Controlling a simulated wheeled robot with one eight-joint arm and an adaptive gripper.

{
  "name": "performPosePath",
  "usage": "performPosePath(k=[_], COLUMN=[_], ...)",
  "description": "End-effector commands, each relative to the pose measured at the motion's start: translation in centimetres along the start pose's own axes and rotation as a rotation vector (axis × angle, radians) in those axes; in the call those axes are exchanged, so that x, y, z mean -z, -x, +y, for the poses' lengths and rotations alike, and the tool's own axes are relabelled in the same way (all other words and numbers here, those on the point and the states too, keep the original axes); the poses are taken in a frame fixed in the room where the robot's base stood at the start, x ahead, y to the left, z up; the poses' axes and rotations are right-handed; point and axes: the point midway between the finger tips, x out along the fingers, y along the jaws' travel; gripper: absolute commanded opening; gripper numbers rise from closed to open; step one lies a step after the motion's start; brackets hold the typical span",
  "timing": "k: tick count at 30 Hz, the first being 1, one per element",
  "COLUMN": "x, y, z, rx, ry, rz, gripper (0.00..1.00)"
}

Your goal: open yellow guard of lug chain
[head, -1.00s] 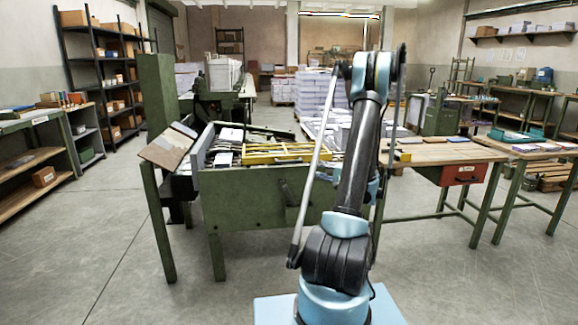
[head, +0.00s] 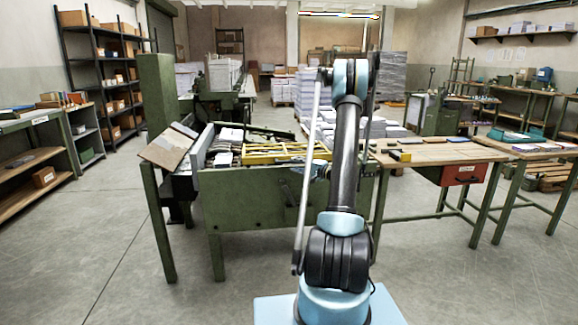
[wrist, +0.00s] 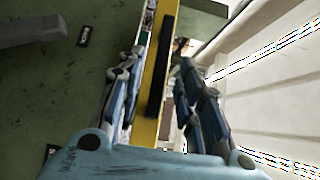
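The yellow guard (head: 270,153) is a barred frame lying flat and lowered over the lug chain trough of the green machine (head: 240,203). In the wrist view, a yellow bar of the guard (wrist: 150,95) with a long black strip runs up between the two fingers of my gripper (wrist: 163,58). The fingers stand apart on either side of the bar; I cannot tell whether either touches it. In the head view my gripper (head: 321,169) is small, at the guard's right end, partly hidden by my arm. The chain is mostly hidden under the guard.
Paper stacks (head: 230,136) lie in the trough. A tilted board (head: 168,145) and a green post (head: 156,105) stand at the left. A wooden table (head: 440,151) with a red drawer box (head: 463,173) stands close at the right. The floor in front is clear.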

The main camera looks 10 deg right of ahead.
Motion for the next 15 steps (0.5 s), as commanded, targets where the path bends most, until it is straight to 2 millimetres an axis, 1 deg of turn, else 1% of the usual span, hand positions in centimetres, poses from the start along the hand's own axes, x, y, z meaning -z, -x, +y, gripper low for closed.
performPosePath(k=[1,3,6,10,15], x=[-0.1,-0.1,0.0,-0.1,0.0], y=[-1.0,-2.1,-3.3,-4.4,-4.9], z=[0.0,0.0,0.0,0.0,0.0], rx=[0.000,0.000,0.000,0.000,0.000], ry=[0.000,0.000,0.000,0.000,0.000], rz=[-0.003,-0.003,-0.001,-0.001,0.000], gripper=[0.33,0.33,0.33,0.33,0.33])
